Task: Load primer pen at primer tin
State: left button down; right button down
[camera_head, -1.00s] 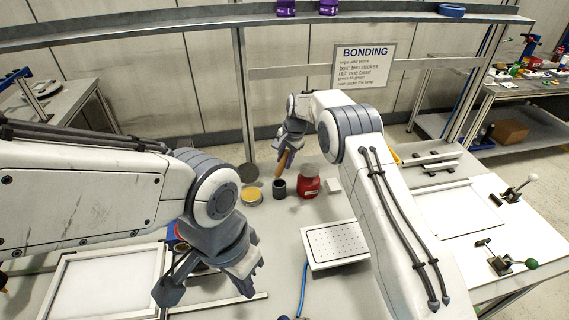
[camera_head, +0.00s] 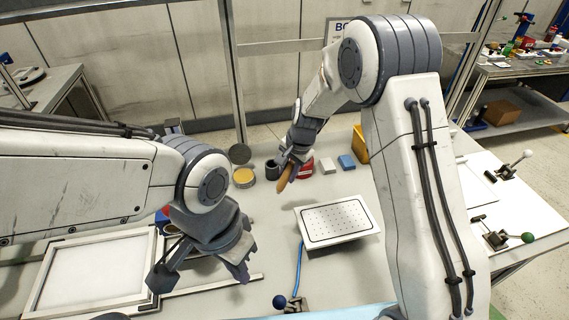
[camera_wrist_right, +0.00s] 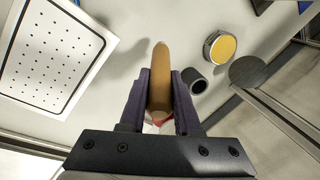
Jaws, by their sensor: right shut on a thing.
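My right gripper (camera_head: 289,164) is shut on a tan, round-ended stick, which looks like the primer pen (camera_head: 286,178). In the right wrist view the pen (camera_wrist_right: 160,75) stands between both fingers (camera_wrist_right: 160,97). It is held above the bench, near the white perforated plate. A round tin with a yellow top (camera_head: 244,176), likely the primer tin, stands to the left of the pen, apart from it. It also shows in the right wrist view (camera_wrist_right: 222,47). My left gripper (camera_head: 247,264) is empty over the front left of the bench, its fingertips looking apart.
A dark cup (camera_head: 272,170) and a partly hidden red jar (camera_head: 307,170) stand near the tin. The perforated plate (camera_head: 338,240) lies front right. A blue block (camera_head: 347,161), a white block (camera_head: 327,165) and a white framed panel (camera_head: 95,270) are also on the bench.

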jog(key=w+a+r+n+t+p, duration=0.2)
jog(key=w+a+n+t, duration=0.2)
jog(key=w+a+n, duration=0.6)
jog(key=shift+m, duration=0.8)
jog(key=shift+w+a+f+b, duration=0.2)
jog(key=shift+a+f+b, duration=0.25)
jog(key=shift+f, duration=0.55)
jog(key=shift+w+a+f+b, duration=0.25)
jog(key=shift+a+f+b, duration=0.2)
jog(key=shift+f, duration=0.55)
jog(key=shift+w+a+f+b, duration=0.2)
jog(key=shift+a+f+b, duration=0.25)
jog(key=shift+f, duration=0.55)
jog(key=shift+s+f+b, duration=0.1)
jog(key=shift+f+b, duration=0.55)
jog(key=shift+f, duration=0.05)
jog(key=shift+r, duration=0.15)
notch_tip(320, 180, up, 7)
jog(key=p, duration=0.3)
jog(key=shift+p, duration=0.35)
jog(key=shift+f, duration=0.2)
